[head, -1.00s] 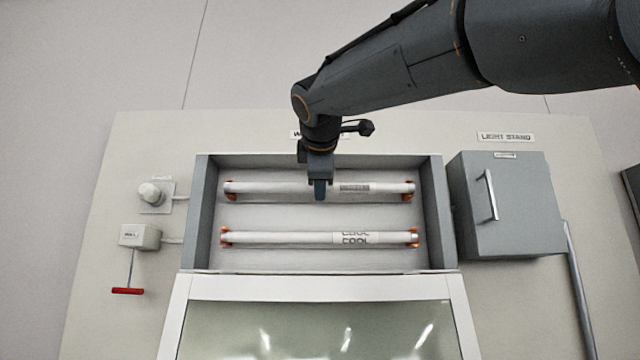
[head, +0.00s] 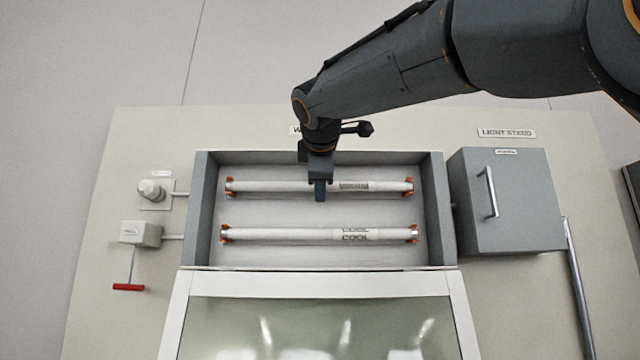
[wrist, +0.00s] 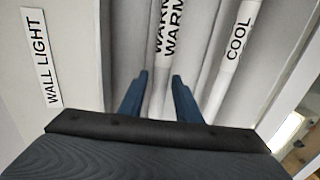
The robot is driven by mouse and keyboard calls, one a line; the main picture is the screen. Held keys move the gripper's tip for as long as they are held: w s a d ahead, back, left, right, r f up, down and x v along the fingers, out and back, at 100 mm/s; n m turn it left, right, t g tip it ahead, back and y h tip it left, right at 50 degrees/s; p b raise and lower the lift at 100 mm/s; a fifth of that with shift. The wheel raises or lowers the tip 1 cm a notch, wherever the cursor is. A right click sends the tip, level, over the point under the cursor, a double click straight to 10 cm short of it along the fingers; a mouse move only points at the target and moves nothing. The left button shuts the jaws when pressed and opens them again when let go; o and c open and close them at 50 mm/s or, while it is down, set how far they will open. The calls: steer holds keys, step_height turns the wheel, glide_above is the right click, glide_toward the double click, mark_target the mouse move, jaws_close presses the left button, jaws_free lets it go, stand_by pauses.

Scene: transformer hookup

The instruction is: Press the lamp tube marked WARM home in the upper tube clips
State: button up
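The lamp tube marked WARM (head: 270,187) lies level across the upper tube clips (head: 229,186), with an orange clip at each end. In the wrist view its WARM lettering (wrist: 171,32) shows beyond my fingertips. My gripper (head: 320,196) is at the middle of this tube, pointing at the housing. In the wrist view my two blue fingers (wrist: 159,80) stand apart, one on either side of the tube, with a gap visible on both sides. How deep the tube sits in the clips is hard to tell.
The COOL tube (head: 280,235) lies in the lower clips. The grey housing walls (head: 203,210) frame both tubes, and a glazed white-framed cover (head: 320,288) hangs below. A grey box with a handle (head: 510,200) is at right; a red-handled pull switch (head: 129,287) is at left.

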steer(key=shift+o, duration=0.6)
steer(key=shift+s, duration=0.15)
steer(key=b+v, duration=0.1)
steer(key=v, duration=0.1)
steer(key=f+v, duration=0.1)
steer(key=v, duration=0.1)
steer(key=shift+s+b, duration=0.35)
steer(key=shift+s, duration=0.1)
steer(key=b+v, duration=0.2)
steer(key=v, duration=0.6)
steer(key=shift+b, duration=0.3)
